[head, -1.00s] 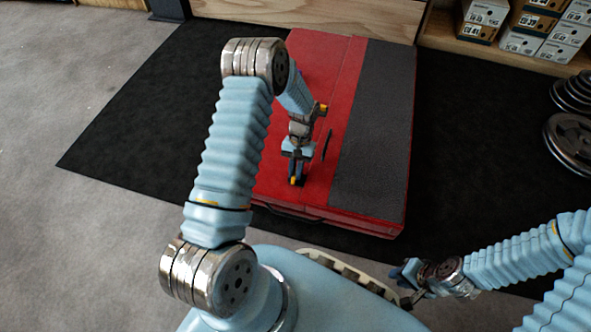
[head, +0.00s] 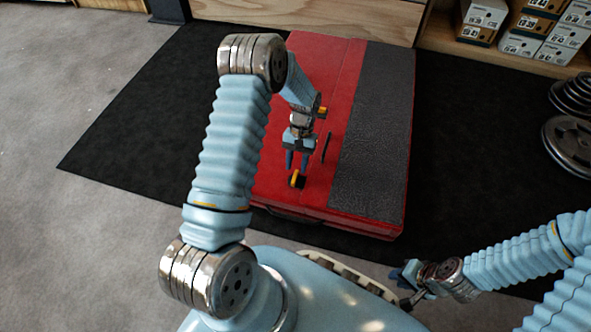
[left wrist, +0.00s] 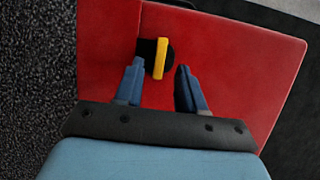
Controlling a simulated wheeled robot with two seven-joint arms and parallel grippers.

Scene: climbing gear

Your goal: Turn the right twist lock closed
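A red crash pad (head: 345,75) with a grey textured panel lies flat. A twist lock (head: 297,180), a yellow bar on a black base, sits near its front end. Another yellow-and-black lock (head: 322,112) lies farther back, partly behind my left arm. I cannot tell for sure which is called right. My left gripper (head: 296,166) is open and empty, just behind the front lock. In the left wrist view, that lock (left wrist: 160,58) lies ahead of the two parted fingertips, nearer the left one, its bar roughly in line with the fingers. My right gripper (head: 402,285) is low at the right, away from the pad.
A thin black piece (head: 327,146) lies on the pad between the locks. A dark handle (head: 285,215) is on the pad's front side. The pad rests on a black mat (head: 130,150). Shoe boxes (head: 520,45) stand at the back right, and weight plates (head: 568,143) at the right edge.

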